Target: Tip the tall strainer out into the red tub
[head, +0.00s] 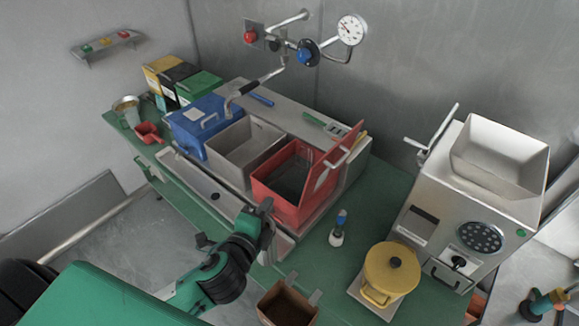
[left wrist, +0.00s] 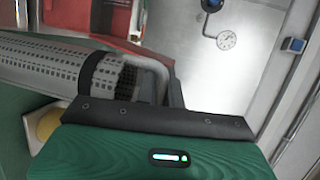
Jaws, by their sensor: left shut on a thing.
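The red tub (head: 262,190) stands at the right end of the row of tubs, its lid (head: 325,170) raised on the right side and its inside dark. My left gripper (head: 264,208) is at the tub's front left corner. In the left wrist view the tall strainer (left wrist: 45,72), a perforated metal cylinder with a dark band and a grey handle, lies sideways in front of the red tub (left wrist: 95,35). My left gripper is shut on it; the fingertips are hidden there. I cannot make out the strainer clearly in the head view, nor its contents.
An open grey tub (head: 245,150) and a blue tub (head: 200,122) stand left of the red one. To the right are a small bottle (head: 337,232), a yellow lidded pot (head: 390,272) and the grinder (head: 440,215). A brown open box (head: 287,306) is at the front.

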